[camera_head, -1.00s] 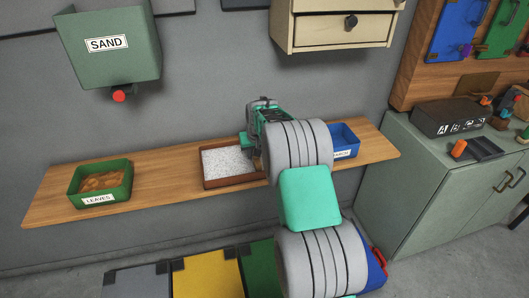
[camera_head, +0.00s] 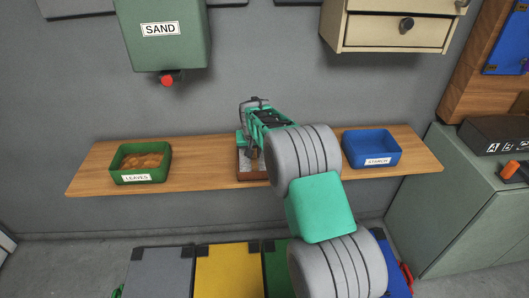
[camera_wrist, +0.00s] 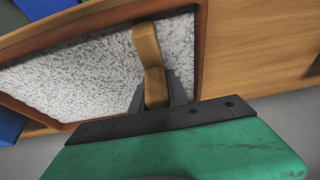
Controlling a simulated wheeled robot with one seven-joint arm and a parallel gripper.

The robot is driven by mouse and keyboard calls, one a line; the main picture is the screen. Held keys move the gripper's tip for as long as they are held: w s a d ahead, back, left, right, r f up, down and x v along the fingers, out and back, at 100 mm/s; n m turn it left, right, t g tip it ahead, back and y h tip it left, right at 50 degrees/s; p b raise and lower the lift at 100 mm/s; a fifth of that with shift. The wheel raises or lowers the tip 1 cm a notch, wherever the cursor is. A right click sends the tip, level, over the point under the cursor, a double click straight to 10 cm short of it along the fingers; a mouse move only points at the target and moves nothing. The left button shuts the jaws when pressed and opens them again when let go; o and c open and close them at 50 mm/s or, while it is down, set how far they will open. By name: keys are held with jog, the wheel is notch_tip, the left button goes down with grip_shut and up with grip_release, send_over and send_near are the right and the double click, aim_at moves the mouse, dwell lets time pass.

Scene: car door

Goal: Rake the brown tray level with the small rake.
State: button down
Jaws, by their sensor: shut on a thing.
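The brown tray (camera_head: 243,178) sits on the wooden shelf, mostly hidden behind my arm in the head view. In the wrist view the brown tray (camera_wrist: 199,60) shows its rim around pale grey, speckled grains that cover its floor. My gripper (camera_wrist: 156,92) is over the tray, shut on a tan wooden piece, the small rake (camera_wrist: 148,48). The rake reaches out from between the dark fingers over the grains. Its teeth cannot be made out, and I cannot tell whether it touches the grains. In the head view the fingers and rake are hidden or too small to tell.
A green LEAVES bin (camera_head: 140,163) stands left on the shelf (camera_head: 205,165), and a blue STARCH bin (camera_head: 371,148) right. A green SAND dispenser (camera_head: 166,35) and a beige drawer box (camera_head: 392,25) hang above. Coloured bins (camera_head: 228,270) stand below. Bare shelf lies between LEAVES bin and tray.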

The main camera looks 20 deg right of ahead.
jog(key=a, duration=0.3)
jog(key=shift+w+a, duration=0.4)
jog(key=r+p, duration=0.3)
jog(key=r, duration=0.2)
jog(key=shift+d+r, duration=0.2)
jog(key=shift+r, duration=0.65)
jog(key=shift+s, duration=0.1)
